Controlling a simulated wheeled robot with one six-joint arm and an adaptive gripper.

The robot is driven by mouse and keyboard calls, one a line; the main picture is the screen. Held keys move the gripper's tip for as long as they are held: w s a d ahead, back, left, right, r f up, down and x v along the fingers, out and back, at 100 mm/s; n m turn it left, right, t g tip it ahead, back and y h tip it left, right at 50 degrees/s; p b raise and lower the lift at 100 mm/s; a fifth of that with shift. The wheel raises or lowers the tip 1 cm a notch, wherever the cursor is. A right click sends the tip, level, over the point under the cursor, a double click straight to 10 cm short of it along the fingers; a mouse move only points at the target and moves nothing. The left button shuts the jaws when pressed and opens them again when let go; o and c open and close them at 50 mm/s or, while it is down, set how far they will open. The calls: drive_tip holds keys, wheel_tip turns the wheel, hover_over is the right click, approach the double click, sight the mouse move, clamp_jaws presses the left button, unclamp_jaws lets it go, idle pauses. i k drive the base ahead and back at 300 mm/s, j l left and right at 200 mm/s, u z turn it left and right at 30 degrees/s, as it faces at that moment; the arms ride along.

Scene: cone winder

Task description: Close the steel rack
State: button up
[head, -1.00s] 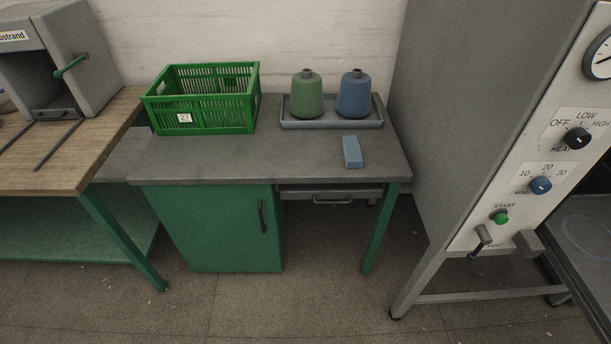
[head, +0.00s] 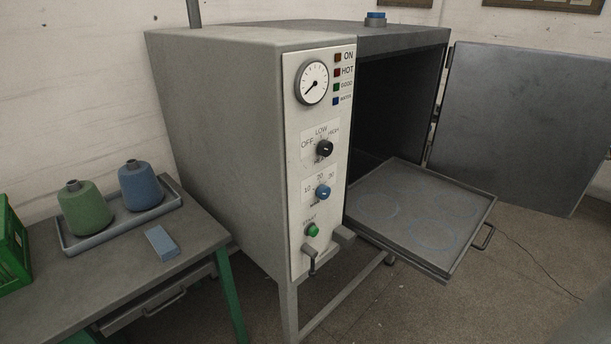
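The steel rack (head: 400,250) is a flat grey tray with faint blue ring marks and a raised rim. It sticks out of the open front of the grey oven cabinet (head: 225,130), low down. Its handle (head: 484,237) is on the outer right edge. Nothing stands on the rack. The cabinet's dark door (head: 520,125) is swung wide open to the right. My gripper is not in view.
The control panel (head: 320,160) has a gauge, two knobs and a green button. At left, a table (head: 105,275) carries a tray with a green and a blue cone, a blue block and a green crate. Floor right of the rack is clear except a thin cable.

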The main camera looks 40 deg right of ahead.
sight(428, 220)
drive_tip(key=z, duration=2)
drive_tip(key=i+j+z, duration=0.15)
drive_tip(key=i+z, duration=0.2)
drive_tip(key=i, duration=0.6)
